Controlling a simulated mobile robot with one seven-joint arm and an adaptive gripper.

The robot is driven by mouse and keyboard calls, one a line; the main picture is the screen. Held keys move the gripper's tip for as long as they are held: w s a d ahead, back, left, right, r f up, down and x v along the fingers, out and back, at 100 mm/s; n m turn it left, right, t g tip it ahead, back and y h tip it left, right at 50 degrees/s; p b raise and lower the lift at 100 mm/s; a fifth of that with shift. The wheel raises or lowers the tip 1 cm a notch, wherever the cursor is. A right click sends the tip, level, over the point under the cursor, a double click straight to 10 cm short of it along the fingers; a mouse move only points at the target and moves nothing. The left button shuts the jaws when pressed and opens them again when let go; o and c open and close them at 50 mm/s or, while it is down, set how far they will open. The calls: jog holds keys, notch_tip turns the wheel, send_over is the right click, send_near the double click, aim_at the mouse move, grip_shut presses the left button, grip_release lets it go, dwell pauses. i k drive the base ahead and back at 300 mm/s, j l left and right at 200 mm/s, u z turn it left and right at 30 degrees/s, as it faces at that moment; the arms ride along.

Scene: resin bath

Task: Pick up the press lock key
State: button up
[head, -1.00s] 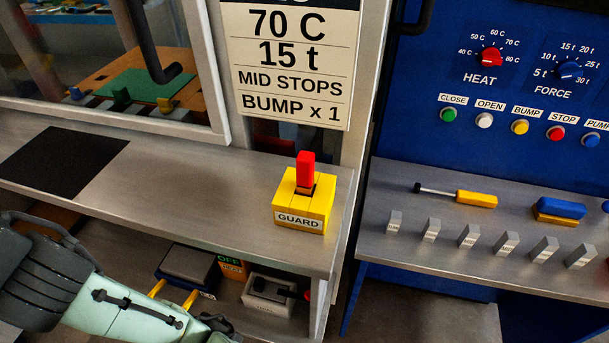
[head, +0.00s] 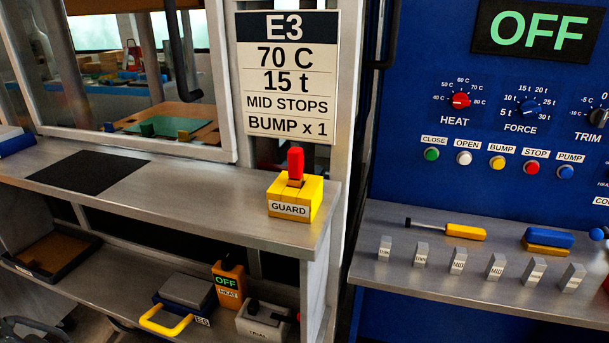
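A red upright piece (head: 295,163), which looks like the press lock key, stands in the slot of a yellow block (head: 310,197) labelled GUARD. The block sits at the right end of the grey press shelf, below the sign. The red piece's lower end is hidden inside the block. My gripper is not in view. Only a dark piece of my arm shows at the bottom left corner, well away from the block.
A sign (head: 287,78) hangs behind the block. A black mat (head: 88,172) lies on the shelf. Below are a yellow-handled case (head: 188,290), an orange OFF box (head: 228,284) and a grey box (head: 262,322). Right is a blue panel (head: 420,60) above a ledge with several grey blocks.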

aim_at(295, 155)
jog(key=l+u, duration=0.3)
jog(key=l, duration=0.85)
jog(key=l+u, duration=0.3)
jog(key=l, duration=0.9)
jog(key=i+l+u, duration=0.2)
jog(key=i+l, duration=0.2)
jog(key=l, duration=0.25)
